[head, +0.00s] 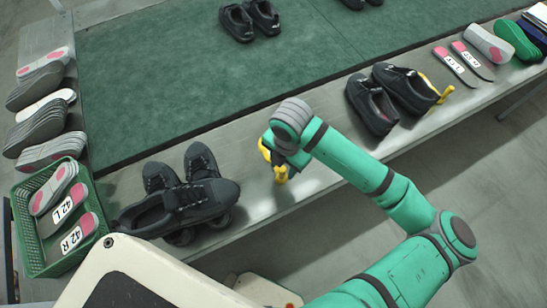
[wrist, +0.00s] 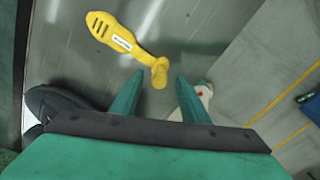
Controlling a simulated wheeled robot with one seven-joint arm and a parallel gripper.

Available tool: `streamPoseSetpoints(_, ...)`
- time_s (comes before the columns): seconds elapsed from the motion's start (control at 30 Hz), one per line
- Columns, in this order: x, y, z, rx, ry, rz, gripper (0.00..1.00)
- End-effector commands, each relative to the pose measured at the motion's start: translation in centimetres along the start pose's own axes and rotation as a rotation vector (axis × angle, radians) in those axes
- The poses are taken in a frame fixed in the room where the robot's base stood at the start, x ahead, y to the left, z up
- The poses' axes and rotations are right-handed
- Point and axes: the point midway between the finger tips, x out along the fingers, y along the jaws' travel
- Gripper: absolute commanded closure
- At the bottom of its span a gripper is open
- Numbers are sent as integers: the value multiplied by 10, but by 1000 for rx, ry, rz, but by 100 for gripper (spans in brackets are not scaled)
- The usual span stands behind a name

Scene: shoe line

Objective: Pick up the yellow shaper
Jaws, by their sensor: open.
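A yellow shaper (wrist: 115,35) lies on the bare metal bench top in the wrist view, with a slotted flat end, a white label and a rounded knob end. The knob lies between and just ahead of the fingertips of my gripper (wrist: 160,79), which is open and empty. In the head view my gripper (head: 287,153) is over the bench's front strip and hides the middle of the shaper (head: 281,173). Another yellow shaper (head: 442,92) shows at the black shoes on the right.
Black shoes (head: 170,205) lie left of my gripper, and another pair (head: 372,105) stands to the right. A green crate (head: 88,245) holds insoles at the left. A green mat (head: 180,75) lies behind.

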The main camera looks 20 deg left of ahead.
Motion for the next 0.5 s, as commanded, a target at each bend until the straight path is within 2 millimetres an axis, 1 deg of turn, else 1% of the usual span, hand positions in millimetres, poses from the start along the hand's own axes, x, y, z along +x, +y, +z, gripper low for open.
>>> streamPoseSetpoints(0.03, 8, 0, -2, 1, 3, 0, 59)
streamPoseSetpoints(0.1, 17, 1, -1, 3, 2, 1, 59)
streamPoseSetpoints(0.2, 26, 0, -1, 2, 1, 0, 59)
streamPoseSetpoints(0.3, 29, 0, -1, 1, 0, 0, 59)
streamPoseSetpoints(0.47, 29, 0, -1, 1, 0, 0, 59)
streamPoseSetpoints(0.5, 29, 0, -1, 1, 0, 0, 61)
